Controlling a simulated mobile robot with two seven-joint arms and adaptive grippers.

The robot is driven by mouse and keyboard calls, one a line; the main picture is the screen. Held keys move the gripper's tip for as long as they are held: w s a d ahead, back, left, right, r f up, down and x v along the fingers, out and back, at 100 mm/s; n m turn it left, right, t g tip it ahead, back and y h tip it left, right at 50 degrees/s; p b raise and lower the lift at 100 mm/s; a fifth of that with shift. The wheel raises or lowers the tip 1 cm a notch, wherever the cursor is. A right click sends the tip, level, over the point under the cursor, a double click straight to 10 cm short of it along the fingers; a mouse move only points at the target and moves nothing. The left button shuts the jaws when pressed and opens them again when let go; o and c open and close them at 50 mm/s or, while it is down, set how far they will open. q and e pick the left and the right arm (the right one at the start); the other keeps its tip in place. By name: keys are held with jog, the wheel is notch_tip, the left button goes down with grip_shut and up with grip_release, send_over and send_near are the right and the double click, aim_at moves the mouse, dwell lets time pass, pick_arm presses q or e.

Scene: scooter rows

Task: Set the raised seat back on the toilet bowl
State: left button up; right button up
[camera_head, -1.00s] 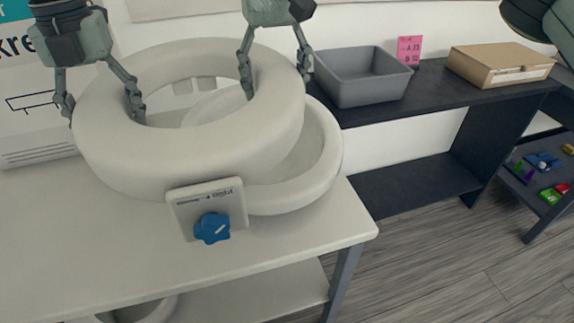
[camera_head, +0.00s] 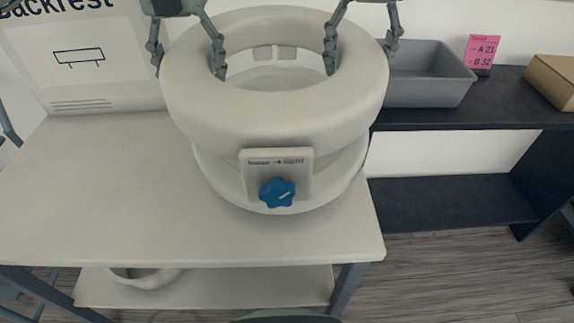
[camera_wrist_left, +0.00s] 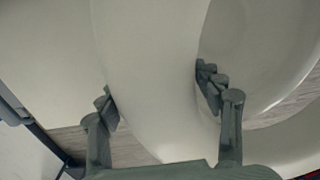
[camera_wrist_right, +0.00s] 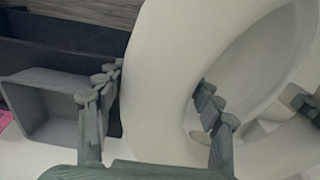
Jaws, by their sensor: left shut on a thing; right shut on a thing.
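The raised seat (camera_head: 280,125) is a thick cream ring with a front plate (camera_head: 277,170) and a blue knob (camera_head: 277,192). It is above the toilet bowl (camera_head: 225,178), which shows below its front edge; any gap is hard to judge. My left gripper (camera_head: 187,58) is shut on the ring's left side, one finger inside the opening and one outside. My right gripper (camera_head: 362,50) is shut on the right side the same way. The left wrist view shows the ring (camera_wrist_left: 150,70) between the fingers, and the right wrist view also shows the ring (camera_wrist_right: 165,75) gripped.
The bowl stands on a cream table (camera_head: 110,190) with free room to the left. At right a dark shelf (camera_head: 500,110) holds a grey bin (camera_head: 425,90), a pink card (camera_head: 482,52) and a cardboard box (camera_head: 552,82). A white ring-shaped part (camera_head: 145,279) lies on the shelf below.

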aim_at(191, 48)
pick_arm(q)
jog(key=shift+w+d+r, duration=0.1)
jog(key=shift+d, duration=0.25)
pick_arm(e)
jog(key=shift+w+d+r, duration=0.1)
jog(key=shift+w+d, duration=0.05)
jog(key=shift+d, duration=0.1)
pick_arm(q)
jog(key=shift+f, duration=0.2)
